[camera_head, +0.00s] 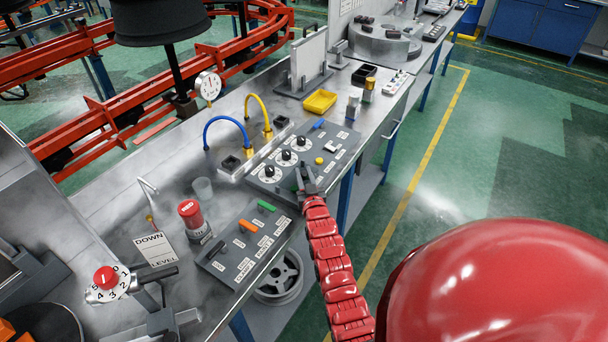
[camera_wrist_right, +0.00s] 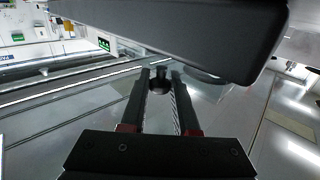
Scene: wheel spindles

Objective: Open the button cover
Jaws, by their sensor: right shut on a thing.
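The grey control panel (camera_head: 300,158) lies on the metal bench in the head view, with several black-and-white dials, a yellow button (camera_head: 319,160) and a blue switch. My right gripper (camera_head: 304,178) is at the panel's near edge, beside the nearest dial (camera_head: 269,171). In the right wrist view my right gripper (camera_wrist_right: 161,82) has its fingers close around a small dark part (camera_wrist_right: 159,86). I cannot tell for sure whether this part is the button cover. The gripper hides that bit of the panel in the head view. My left gripper is out of view.
A second panel (camera_head: 225,262) with green and orange switches lies nearer. A red button post (camera_head: 190,215), blue and yellow hoses (camera_head: 260,110) and a yellow tray (camera_head: 320,101) stand around on the bench. The green floor to the right is open.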

